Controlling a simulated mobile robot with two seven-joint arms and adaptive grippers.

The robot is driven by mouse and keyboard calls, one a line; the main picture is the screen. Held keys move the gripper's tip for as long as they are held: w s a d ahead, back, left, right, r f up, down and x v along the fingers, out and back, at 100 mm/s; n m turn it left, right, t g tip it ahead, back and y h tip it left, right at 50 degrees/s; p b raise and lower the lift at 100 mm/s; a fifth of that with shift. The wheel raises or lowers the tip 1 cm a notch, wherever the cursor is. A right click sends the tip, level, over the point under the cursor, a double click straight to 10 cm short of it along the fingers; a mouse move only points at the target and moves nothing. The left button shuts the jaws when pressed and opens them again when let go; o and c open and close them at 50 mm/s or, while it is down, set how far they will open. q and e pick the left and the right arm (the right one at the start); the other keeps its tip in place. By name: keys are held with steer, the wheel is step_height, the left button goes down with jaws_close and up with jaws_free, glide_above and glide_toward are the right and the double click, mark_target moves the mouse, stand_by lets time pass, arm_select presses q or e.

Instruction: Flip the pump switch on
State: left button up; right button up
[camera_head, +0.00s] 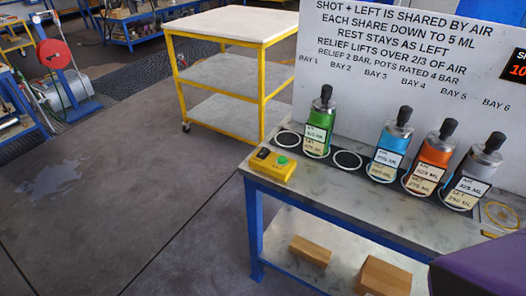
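A yellow control box (271,169) sits at the left front corner of the bench top. It carries a round green button (282,160) and a small black part (262,153) on its left side. I cannot tell which of these is the pump switch, nor whether it is on. No other switch is clear in view. Neither of my grippers shows in the head view.
A green vessel (318,138), a blue one (390,143), an orange one (433,158) and a grey one (474,172) stand on the bench (318,182) behind and right of the box. A sign board (400,60) rises behind. A yellow cart (225,70) stands back left. Floor left is clear.

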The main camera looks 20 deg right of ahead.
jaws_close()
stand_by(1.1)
